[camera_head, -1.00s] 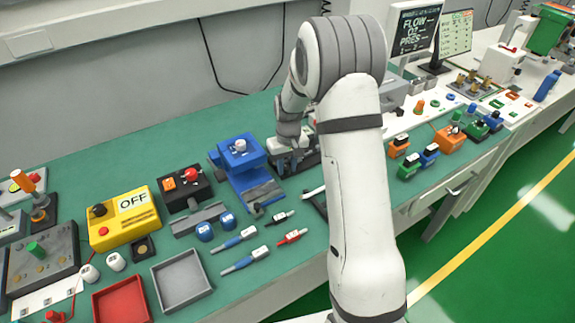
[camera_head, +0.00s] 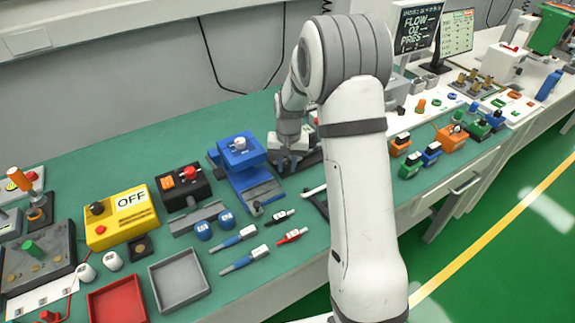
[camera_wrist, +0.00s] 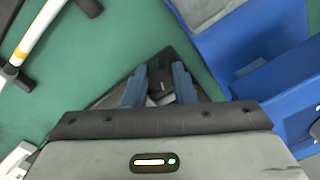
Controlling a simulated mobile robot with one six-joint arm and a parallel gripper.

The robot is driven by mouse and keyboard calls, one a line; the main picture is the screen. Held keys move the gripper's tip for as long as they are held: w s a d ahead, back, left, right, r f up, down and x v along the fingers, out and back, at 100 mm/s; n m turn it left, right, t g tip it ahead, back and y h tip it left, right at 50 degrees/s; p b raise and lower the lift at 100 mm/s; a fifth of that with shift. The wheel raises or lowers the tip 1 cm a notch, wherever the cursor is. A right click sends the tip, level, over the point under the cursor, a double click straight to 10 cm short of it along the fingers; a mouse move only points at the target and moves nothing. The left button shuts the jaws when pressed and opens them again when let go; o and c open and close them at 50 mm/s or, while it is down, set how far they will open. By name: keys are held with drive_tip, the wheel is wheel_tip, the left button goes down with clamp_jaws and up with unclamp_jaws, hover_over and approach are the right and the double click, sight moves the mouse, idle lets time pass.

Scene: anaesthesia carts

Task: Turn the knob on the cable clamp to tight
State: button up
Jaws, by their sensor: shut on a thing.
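My gripper (camera_wrist: 158,88) points down at the bench, with its two blue-grey fingers close together around a small dark knob (camera_wrist: 157,95). The knob is mostly hidden between the fingers, so its setting cannot be read. The dark cable clamp (camera_wrist: 182,52) lies under and around the fingers on the green bench top. In the head view my gripper (camera_head: 291,160) is over the clamp, just right of the blue device, and the arm and fingers hide most of the clamp.
A blue device (camera_head: 240,158) with a pale knob stands close left of my gripper; its blue side fills the right of the wrist view. A white-handled bar (camera_wrist: 40,40) lies at the wrist view's upper left. Pens, trays and a yellow OFF box (camera_head: 122,215) stand farther left.

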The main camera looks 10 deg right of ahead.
sight(288, 166)
drive_tip(key=o, duration=1)
drive_tip(key=n+p, duration=0.2)
drive_tip(key=n, duration=0.2)
drive_tip(key=shift+r+n, duration=0.15)
drive_tip(key=shift+n, duration=0.15)
drive_tip(key=r+b, duration=0.1)
drive_tip(key=r, duration=0.7)
drive_tip(key=shift+d, duration=0.2)
drive_tip(key=s+r+m+t, duration=0.1)
drive_tip(key=s+r, duration=0.5)
drive_tip(key=s, duration=0.6)
drive_tip(key=s+r+t+p, duration=0.1)
drive_tip(key=s+r, duration=0.5)
drive_tip(key=s, duration=0.5)
drive_tip(key=shift+s+m, duration=0.4)
